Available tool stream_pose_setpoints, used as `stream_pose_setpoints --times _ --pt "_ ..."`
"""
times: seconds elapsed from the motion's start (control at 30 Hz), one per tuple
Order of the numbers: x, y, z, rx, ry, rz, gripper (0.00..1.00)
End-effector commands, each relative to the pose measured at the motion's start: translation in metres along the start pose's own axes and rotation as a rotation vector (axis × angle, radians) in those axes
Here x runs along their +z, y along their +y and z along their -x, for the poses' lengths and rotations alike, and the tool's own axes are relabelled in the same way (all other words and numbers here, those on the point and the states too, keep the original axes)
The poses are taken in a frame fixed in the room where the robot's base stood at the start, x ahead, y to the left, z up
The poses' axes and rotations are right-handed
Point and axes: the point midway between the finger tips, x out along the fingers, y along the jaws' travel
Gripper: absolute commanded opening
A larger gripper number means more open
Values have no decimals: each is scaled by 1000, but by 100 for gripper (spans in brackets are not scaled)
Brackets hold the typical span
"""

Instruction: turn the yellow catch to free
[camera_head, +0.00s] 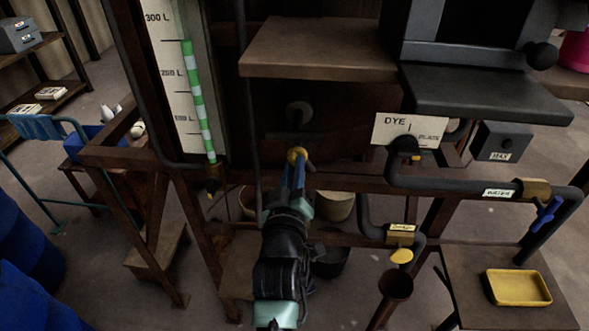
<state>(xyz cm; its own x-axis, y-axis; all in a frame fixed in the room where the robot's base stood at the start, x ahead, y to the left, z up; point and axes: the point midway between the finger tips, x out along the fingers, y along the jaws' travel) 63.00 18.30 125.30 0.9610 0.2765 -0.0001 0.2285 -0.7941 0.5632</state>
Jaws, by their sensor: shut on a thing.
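The yellow catch (297,154) is a small rounded piece at the front of the dark vat, below a round grey knob. My gripper (297,165) reaches it from below, with its blue fingers shut on it. The fingers cover part of the catch, so its exact turn is hard to tell.
A level gauge (163,70) with a green and white striped column stands to the left. A wooden shelf (318,48) juts out above the catch. On the right are the DYE plate (388,129), dark pipes, a blue valve handle (547,213), a yellow valve handle (401,256) and a yellow tray (517,288).

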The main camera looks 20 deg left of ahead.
Motion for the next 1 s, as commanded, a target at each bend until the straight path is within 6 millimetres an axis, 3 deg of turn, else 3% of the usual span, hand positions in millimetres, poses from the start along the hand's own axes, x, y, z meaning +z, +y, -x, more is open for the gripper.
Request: stream_pose_setpoints --times 0.6,1.0 --pt "0 -1 0 0 -2 584 0" --pt "1 -3 0 -2 -2 875 0"
